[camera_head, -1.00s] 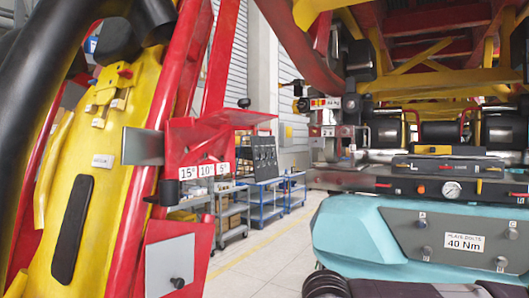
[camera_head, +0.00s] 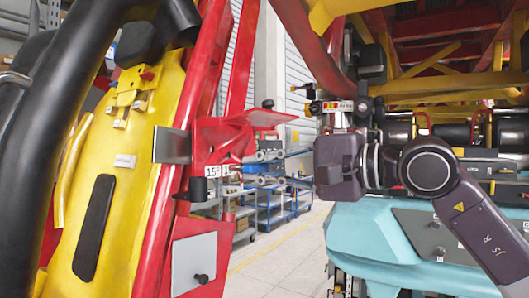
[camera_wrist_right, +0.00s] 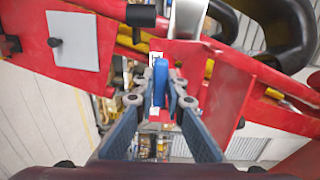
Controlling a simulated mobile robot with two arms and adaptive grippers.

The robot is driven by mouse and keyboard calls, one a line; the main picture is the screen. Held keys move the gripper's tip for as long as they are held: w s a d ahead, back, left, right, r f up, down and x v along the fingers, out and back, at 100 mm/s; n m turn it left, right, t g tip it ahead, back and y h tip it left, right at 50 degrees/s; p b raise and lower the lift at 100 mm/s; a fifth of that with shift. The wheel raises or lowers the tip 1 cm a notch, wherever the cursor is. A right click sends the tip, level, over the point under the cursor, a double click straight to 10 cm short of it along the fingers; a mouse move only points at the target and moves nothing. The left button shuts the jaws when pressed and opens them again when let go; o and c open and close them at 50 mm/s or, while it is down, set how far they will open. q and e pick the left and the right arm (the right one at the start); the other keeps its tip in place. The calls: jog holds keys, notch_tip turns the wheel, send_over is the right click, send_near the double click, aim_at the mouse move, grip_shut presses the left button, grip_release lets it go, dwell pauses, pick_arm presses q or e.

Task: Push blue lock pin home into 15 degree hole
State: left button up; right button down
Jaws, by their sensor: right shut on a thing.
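My right gripper (camera_head: 252,168) reaches in from the right and is at the red bracket (camera_head: 208,140) on the coaster car's side. In the right wrist view the blue lock pin (camera_wrist_right: 160,82) stands between the two fingers of the right gripper (camera_wrist_right: 161,99), which is shut on it. The 15 degree label (camera_head: 213,170) shows on the bracket just left of the fingertips. The other labels are mostly hidden behind the gripper. The hole itself is hidden, so I cannot tell how deep the pin sits. My left gripper is not in view.
A yellow panel (camera_head: 125,175) with a black pad stands at the left. A grey plate (camera_head: 194,262) with a black knob is below the bracket. A teal cart (camera_head: 375,235) stands at the right. Blue trolleys (camera_head: 270,215) are behind, with open floor in front.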

jog(key=shift+t, duration=0.3)
jog(key=w+a+r, duration=0.1)
jog(key=w+r+p, duration=0.1)
jog(key=r, duration=0.1)
jog(key=shift+w+a, duration=0.15)
jog(key=shift+a, duration=0.25)
jog(key=shift+a, duration=0.1)
jog(key=shift+w+a+p, duration=0.4)
jog(key=shift+w+a, duration=0.05)
jog(key=shift+a, duration=0.15)
jog(key=shift+w+a, duration=0.1)
dwell(0.4)
jog(key=shift+p+x, duration=0.55)
jog(key=shift+x, duration=0.95)
dwell(0.7)
